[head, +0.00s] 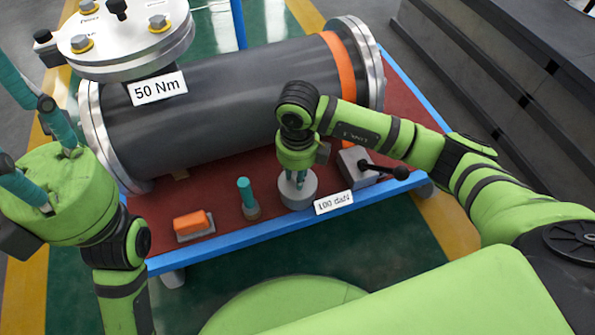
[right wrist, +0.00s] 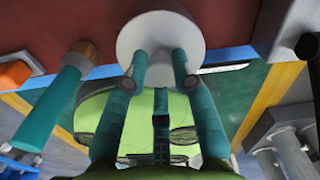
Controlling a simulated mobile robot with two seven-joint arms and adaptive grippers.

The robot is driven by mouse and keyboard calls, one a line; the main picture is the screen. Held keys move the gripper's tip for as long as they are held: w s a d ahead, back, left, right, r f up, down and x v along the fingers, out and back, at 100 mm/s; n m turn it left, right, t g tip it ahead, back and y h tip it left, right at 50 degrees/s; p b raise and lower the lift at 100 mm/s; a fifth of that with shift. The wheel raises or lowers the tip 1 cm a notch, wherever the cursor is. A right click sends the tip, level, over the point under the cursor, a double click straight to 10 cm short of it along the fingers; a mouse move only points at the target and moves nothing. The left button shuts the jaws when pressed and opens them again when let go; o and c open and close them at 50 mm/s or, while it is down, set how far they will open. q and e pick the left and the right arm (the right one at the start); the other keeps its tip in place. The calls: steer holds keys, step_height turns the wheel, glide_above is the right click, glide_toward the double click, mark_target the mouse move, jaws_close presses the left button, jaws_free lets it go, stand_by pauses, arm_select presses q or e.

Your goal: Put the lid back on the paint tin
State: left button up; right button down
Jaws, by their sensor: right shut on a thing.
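A short pale grey cylinder (head: 297,198) stands on the red bench top near its front edge, and I take it for the paint tin. My right gripper (head: 298,180) points down at it from above, its teal fingers close together at its top. In the right wrist view the fingers (right wrist: 160,68) are shut against a pale round disc (right wrist: 158,30). I cannot tell lid from tin there, nor any gap between them; what lies between the fingertips is hidden. My left gripper (head: 25,150) is at the far left, away from the tin, its fingertips cut off by the frame.
A teal post (head: 246,191) and an orange block (head: 191,222) stand left of the tin. A grey box with a black lever (head: 362,168) stands close on its right. The dark flanged shell (head: 225,100) lies behind. A blue rail (head: 240,236) edges the bench.

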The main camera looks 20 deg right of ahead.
stand_by(0.3)
steer(key=shift+c, duration=2.2)
jaws_free()
steer(key=shift+r+p, duration=2.95)
steer(key=shift+r, duration=0.6)
steer(key=shift+c, duration=0.5)
jaws_close()
